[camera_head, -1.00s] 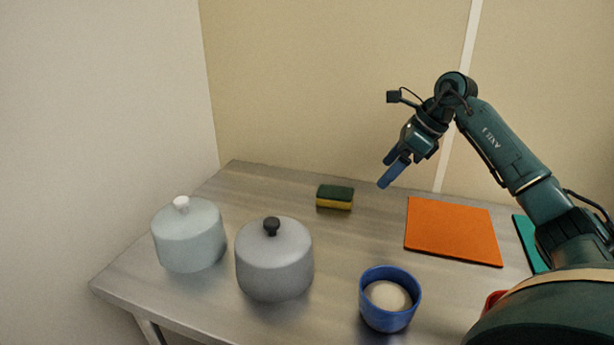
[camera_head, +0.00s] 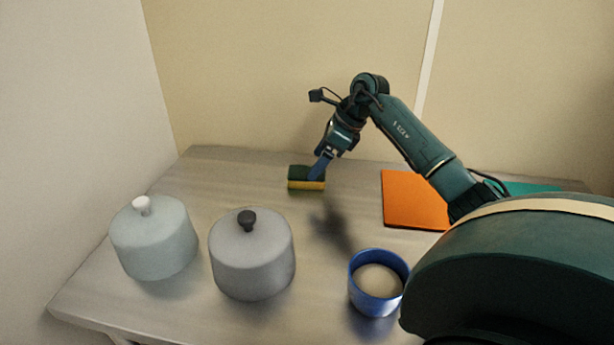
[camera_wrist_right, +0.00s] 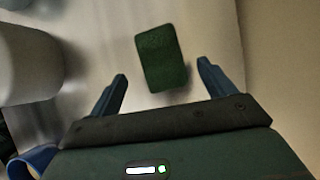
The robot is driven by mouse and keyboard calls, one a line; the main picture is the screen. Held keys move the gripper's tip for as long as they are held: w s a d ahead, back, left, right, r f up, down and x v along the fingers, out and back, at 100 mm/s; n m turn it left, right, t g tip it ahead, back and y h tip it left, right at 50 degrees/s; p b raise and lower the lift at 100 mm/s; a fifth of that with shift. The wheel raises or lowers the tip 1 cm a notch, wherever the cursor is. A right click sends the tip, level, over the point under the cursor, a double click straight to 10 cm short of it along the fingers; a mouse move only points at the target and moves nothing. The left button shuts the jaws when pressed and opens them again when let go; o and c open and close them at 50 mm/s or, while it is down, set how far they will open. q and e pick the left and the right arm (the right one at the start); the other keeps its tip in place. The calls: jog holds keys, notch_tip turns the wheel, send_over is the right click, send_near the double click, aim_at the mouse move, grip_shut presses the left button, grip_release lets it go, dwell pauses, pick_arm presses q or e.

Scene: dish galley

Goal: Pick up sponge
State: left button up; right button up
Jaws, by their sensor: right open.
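The sponge (camera_head: 306,178), dark green on top and yellow below, lies flat near the back of the metal table. My right gripper (camera_head: 319,172) is at the sponge's right end in the head view, and its finger covers part of that end. In the right wrist view the sponge's green top (camera_wrist_right: 162,58) shows beyond the two blue fingers of the open right gripper (camera_wrist_right: 162,82). Nothing is held between them. I cannot tell the exact height of the fingertips over the sponge. My left gripper is not in view.
A pale pot with a white knob (camera_head: 154,238) and a grey pot with a dark knob (camera_head: 252,256) stand at front left. A blue cup (camera_head: 374,303) with pale contents stands at the front. An orange mat (camera_head: 408,205) and teal mat (camera_head: 528,187) lie right. A wall (camera_head: 260,80) rises behind.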

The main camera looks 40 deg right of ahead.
jog(key=x, duration=0.4)
jog(key=shift+w+f, duration=0.2)
jog(key=shift+c, duration=0.2)
jog(key=c, duration=1)
notch_tip(320, 180, up, 10)
jog(key=shift+r, duration=0.1)
jog(key=shift+c, duration=0.2)
jog(key=o, duration=0.4)
jog(key=c, duration=0.3)
